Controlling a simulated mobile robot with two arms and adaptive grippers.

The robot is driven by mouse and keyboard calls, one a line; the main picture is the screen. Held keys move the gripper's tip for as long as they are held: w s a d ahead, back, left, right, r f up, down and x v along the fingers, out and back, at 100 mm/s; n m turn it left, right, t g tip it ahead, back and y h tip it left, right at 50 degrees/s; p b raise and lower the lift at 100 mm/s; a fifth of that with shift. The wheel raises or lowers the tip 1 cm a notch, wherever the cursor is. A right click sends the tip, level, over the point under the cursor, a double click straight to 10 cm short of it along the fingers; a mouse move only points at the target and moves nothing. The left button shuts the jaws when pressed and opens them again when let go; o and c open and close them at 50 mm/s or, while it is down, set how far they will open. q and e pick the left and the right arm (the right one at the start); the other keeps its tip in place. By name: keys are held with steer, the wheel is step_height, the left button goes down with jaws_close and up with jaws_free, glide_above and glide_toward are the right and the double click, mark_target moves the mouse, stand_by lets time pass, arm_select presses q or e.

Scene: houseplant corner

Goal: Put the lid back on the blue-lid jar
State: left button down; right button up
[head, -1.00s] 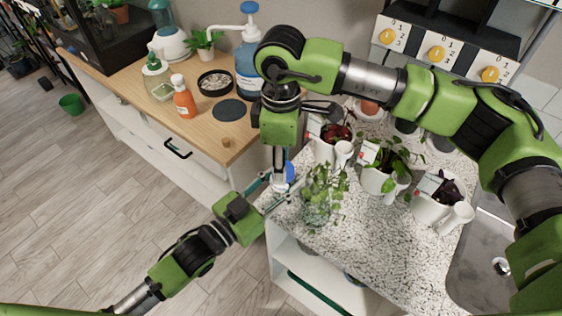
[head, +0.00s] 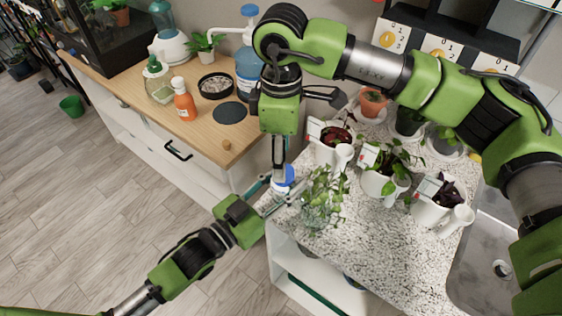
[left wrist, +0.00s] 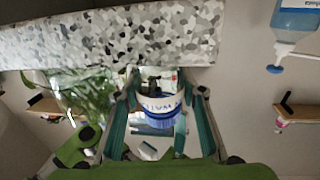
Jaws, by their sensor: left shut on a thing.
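The white jar (left wrist: 158,104) with blue lettering is between the teal fingers of my left gripper (left wrist: 154,108), shut on it at the counter's near left corner. In the left wrist view, which is upside down, the blue lid (left wrist: 165,123) shows at the jar's top end. The blue lid also shows in the head view (head: 287,173). My right gripper (head: 279,164) points straight down over the lid. Its fingers are edge-on, so its grip is unclear. Whether the lid is seated on the jar is hidden.
A leafy plant in a glass (head: 322,205) stands close right of the jar. Several potted plants in white pots (head: 382,182) fill the speckled counter (head: 375,245) behind it. The wooden cabinet (head: 120,85) holds a blue pump bottle (head: 247,72) and an orange bottle (head: 184,104).

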steer(key=shift+r, duration=0.55)
steer(key=shift+c, duration=0.4)
